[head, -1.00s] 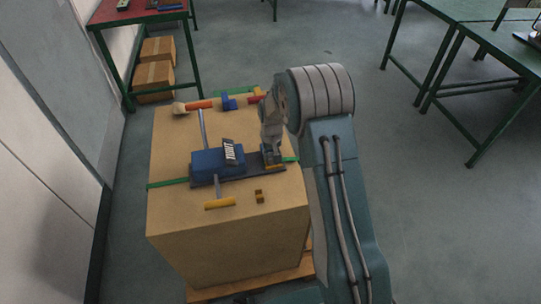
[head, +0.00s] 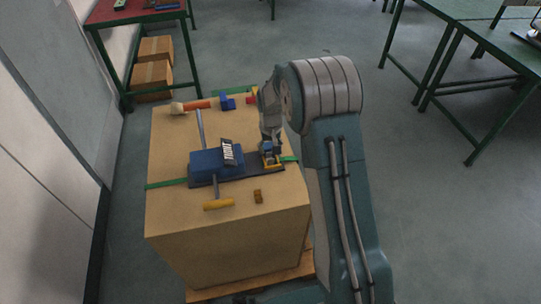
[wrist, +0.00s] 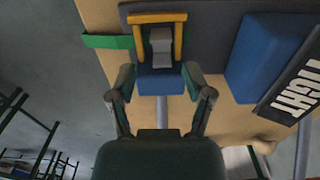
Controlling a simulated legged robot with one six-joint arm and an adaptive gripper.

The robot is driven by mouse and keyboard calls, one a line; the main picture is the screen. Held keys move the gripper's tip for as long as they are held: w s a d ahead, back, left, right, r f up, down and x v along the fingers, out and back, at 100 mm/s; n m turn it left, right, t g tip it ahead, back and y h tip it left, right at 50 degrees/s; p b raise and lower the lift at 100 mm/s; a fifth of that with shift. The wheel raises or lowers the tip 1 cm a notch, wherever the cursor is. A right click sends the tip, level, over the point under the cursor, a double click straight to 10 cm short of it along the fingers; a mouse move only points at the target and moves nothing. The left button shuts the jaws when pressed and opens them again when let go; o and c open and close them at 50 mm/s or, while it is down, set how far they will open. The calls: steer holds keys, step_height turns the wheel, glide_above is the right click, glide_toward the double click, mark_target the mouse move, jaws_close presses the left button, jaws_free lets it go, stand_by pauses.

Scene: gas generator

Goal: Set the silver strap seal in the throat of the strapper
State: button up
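The silver strap seal (wrist: 160,44) shows in the wrist view as a small grey piece. It lies inside a yellow U-shaped frame (wrist: 157,18) at the end of the strapper's dark base plate, with a blue block (wrist: 160,82) next to it. The strapper (head: 205,163) is a blue body with a "TIGHT" tag, lying on the box. My gripper (wrist: 160,70) points down over the base plate's right end (head: 270,147). Its fingers stand apart on either side of the blue block and appear open. Exact finger contact and how deep the seal sits cannot be told.
The green strap (head: 166,184) crosses the cardboard box top (head: 175,140). A yellow-handled lever (head: 219,204) and a small brown piece (head: 258,196) are at the front. An orange-handled tool (head: 196,106) and a blue piece (head: 227,103) lie at the back.

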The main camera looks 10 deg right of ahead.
mark_target(271, 156)
steer(key=s+r+t, duration=0.1)
steer(key=s+r, duration=0.2)
steer(key=r, duration=0.6)
steer(key=s+r, duration=0.3)
steer(key=r, duration=0.6)
steer(key=s+r+t, duration=0.2)
steer(key=s+r, duration=0.2)
steer(key=s, duration=0.9)
steer(key=s+r+t, duration=0.2)
steer(key=s+r, duration=0.2)
steer(key=s, duration=0.9)
steer(key=shift+r+t, duration=0.2)
steer(key=shift+t, duration=0.1)
